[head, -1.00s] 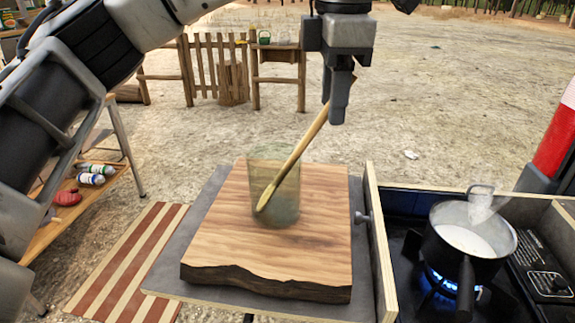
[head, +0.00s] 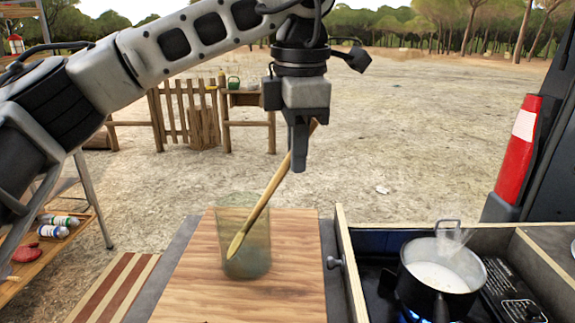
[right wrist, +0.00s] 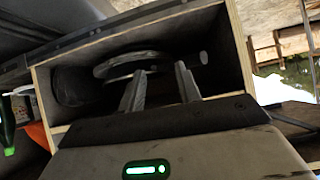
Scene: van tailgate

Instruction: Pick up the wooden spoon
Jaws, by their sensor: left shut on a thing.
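The wooden spoon (head: 262,204) leans at a slant in a greenish glass jar (head: 233,232), its bowl end low inside the jar. The jar stands on a wooden board (head: 290,285). In the head view my left gripper (head: 299,165) points down above and right of the jar, shut on the spoon near the top of its handle. My right gripper (right wrist: 160,85) shows in the right wrist view with its two fingers apart and nothing seen between them. It faces an open wooden compartment.
A pot (head: 440,270) of white contents sits on a lit burner at the right, behind a wooden divider (head: 350,265). A red cylinder (head: 518,150) stands at the far right. A shelf with small bottles (head: 55,226) is at the left. In the right wrist view, the compartment (right wrist: 217,50) holds dark round items.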

